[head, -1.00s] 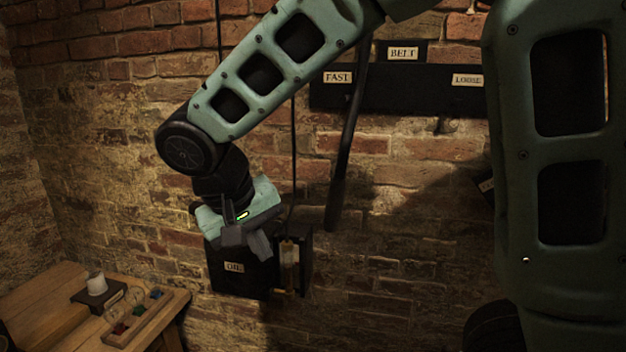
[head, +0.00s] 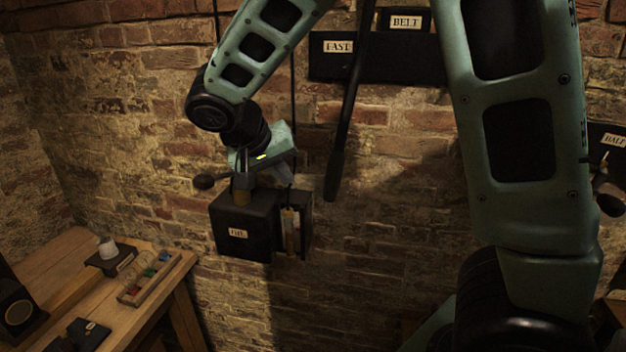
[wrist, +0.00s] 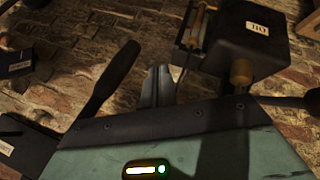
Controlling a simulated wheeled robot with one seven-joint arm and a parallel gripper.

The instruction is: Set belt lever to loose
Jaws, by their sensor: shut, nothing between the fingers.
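The belt lever (head: 345,125) is a long dark bar hanging down the brick wall from the dark belt plate (head: 375,68). It leans slightly, its lower grip end to the left, and its upper part is beside the FAST label (head: 338,46). The BELT label (head: 405,21) is above; the LOOSE label is hidden behind my arm. My gripper (head: 286,178) is left of the lever's lower end, above the oil box, shut and empty. In the wrist view, the shut fingers (wrist: 158,86) are right of the lever's grip (wrist: 112,78), apart from it.
The dark oil box (head: 243,222) with a glass gauge (head: 291,230) is on the wall just below my gripper. A wooden bench (head: 70,290) with small items is at lower left. A second labelled plate (head: 612,142) is at right. The wall right of the lever looks clear.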

